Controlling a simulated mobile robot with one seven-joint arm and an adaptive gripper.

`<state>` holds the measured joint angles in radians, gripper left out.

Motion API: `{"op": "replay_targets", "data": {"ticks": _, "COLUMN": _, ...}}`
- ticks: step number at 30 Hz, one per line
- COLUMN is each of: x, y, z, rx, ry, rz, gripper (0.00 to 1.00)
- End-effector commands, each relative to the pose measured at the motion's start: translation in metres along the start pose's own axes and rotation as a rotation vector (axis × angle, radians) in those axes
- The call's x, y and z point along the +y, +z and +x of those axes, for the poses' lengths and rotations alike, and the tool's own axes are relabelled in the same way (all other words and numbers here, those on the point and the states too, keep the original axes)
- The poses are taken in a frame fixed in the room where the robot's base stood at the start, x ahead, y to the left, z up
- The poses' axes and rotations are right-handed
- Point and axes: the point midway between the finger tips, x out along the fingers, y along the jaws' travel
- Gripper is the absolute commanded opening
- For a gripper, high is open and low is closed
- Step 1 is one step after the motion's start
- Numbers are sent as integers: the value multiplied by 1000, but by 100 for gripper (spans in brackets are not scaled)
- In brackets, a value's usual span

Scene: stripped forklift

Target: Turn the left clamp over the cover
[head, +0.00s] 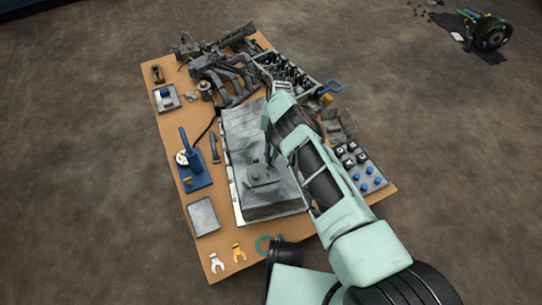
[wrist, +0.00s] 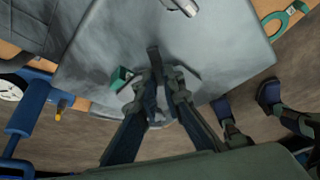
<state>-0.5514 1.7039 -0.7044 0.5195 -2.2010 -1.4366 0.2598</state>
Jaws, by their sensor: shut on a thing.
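The cover appears to be the grey slab (head: 245,130) in the middle of the table; its broad grey face fills much of the wrist view (wrist: 225,45). My gripper (wrist: 163,82) is over the slab near its edge, with its fingers closed on a dark narrow bar, apparently the left clamp (wrist: 153,55). The bar's free end sticks out past the fingertips over the grey face. A round light-grey piece (wrist: 190,84) lies under the fingers, and a small green block (wrist: 121,77) is beside it. In the head view my arm partly hides the grip.
A silver part (wrist: 182,6) shows at the wrist view's top edge. A blue lever fixture (head: 195,165) stands left of the slab. Engine parts (head: 220,75) crowd the back; a knob tray (head: 362,168) is right.

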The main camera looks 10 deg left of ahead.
Motion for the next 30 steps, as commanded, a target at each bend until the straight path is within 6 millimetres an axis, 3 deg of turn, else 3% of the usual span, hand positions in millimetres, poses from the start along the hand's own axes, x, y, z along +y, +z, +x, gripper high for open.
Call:
{"op": "replay_targets", "data": {"ticks": 4, "x": 0, "y": 0, "z": 1, "rx": 0, "ry": 1, "rz": 0, "gripper": 0}}
{"op": "replay_targets", "data": {"ticks": 5, "x": 0, "y": 0, "z": 1, "rx": 0, "ry": 1, "rz": 0, "gripper": 11}}
{"op": "replay_targets", "data": {"ticks": 9, "x": 0, "y": 0, "z": 0, "rx": 0, "ry": 1, "rz": 1, "gripper": 26}}
{"op": "replay_targets", "data": {"ticks": 19, "x": 0, "y": 0, "z": -4, "rx": -1, "ry": 1, "rz": 1, "gripper": 26}}
{"op": "replay_targets", "data": {"ticks": 30, "x": 1, "y": 1, "z": -61, "rx": -2, "ry": 3, "rz": 0, "gripper": 26}}
